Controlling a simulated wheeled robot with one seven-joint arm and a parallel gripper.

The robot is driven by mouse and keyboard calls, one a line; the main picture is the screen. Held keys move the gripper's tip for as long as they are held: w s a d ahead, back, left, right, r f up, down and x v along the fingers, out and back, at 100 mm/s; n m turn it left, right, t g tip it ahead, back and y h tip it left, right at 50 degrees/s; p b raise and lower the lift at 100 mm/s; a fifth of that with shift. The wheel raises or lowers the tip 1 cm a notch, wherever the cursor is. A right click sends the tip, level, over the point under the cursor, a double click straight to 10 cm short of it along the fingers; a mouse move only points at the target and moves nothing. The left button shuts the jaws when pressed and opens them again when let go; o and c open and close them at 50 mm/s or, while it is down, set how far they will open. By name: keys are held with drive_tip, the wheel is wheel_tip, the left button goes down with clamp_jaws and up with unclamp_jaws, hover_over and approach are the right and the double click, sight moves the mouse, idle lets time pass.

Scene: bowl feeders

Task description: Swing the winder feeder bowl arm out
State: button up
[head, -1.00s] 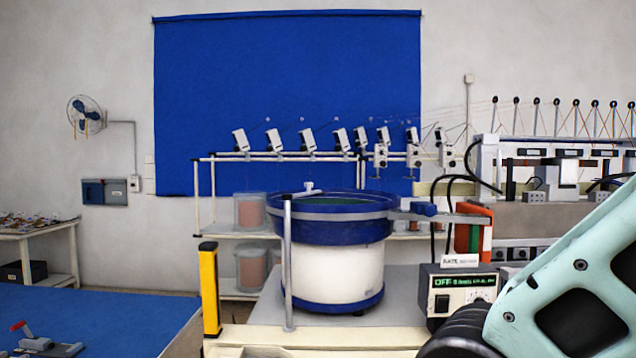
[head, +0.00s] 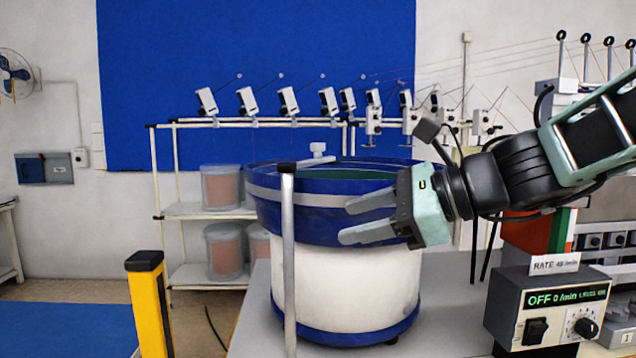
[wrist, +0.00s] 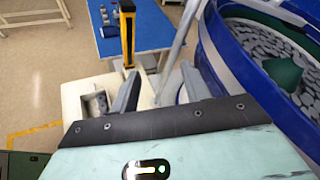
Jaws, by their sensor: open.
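The blue-rimmed feeder bowl (head: 330,205) stands on a white drum in the head view. A thin grey post (head: 288,260) rises at its front left. A short grey arm (head: 312,163) lies level from the post's top, over the bowl's rim. My gripper (head: 347,221) is open and empty, in front of the bowl's right side, fingers pointing left toward the post and below the arm. In the wrist view the post (wrist: 180,42) shows beyond and between the spread fingers of my gripper (wrist: 160,70), with the bowl (wrist: 213,65) at right. No contact with the post is visible.
A yellow bollard (head: 150,305) stands left of the post. A control box (head: 548,305) reading OFF sits at the right. A rack (head: 200,125) with several white units is behind the bowl. A blue-topped table (head: 65,328) is at lower left.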

sight(324, 144)
drive_tip(key=w+d+r+m+t, duration=0.6)
drive_tip(key=w+d+r+m, duration=0.1)
drive_tip(key=w+r+m, duration=0.15)
drive_tip(key=shift+y, duration=0.3)
drive_tip(key=p+x, duration=0.1)
drive_tip(key=x, duration=0.4)
drive_tip(key=p+x, duration=0.2)
drive_tip(key=x, duration=0.3)
drive_tip(key=r+p+x, duration=0.1)
drive_tip(key=p+x, duration=0.1)
drive_tip(key=x, duration=0.4)
drive_tip(key=shift+a+f, duration=0.1)
drive_tip(key=shift+a, duration=0.05)
clamp_jaws()
